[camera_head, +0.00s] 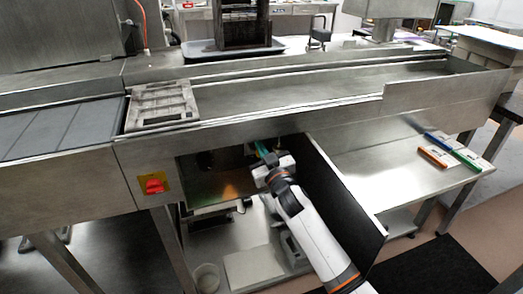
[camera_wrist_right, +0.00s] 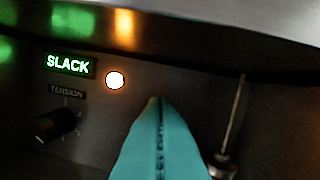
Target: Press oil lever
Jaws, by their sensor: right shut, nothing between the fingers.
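My right gripper (camera_head: 262,149) reaches into the open bay under the conveyor, its arm coming from below. In the right wrist view its teal fingers (camera_wrist_right: 156,125) are together, with nothing between them. A thin metal rod (camera_wrist_right: 235,120) on a small round fitting stands just right of the fingers, apart from them in the picture. It is the only lever-like thing I see; I cannot tell for sure that it is the oil lever. My left gripper is not in view.
The panel has a lit green SLACK sign (camera_wrist_right: 68,66), a glowing white lamp (camera_wrist_right: 115,80) and a black TENSION knob (camera_wrist_right: 57,124). An open dark door (camera_head: 340,195) stands right of my arm. A red switch (camera_head: 154,186) is left of the bay.

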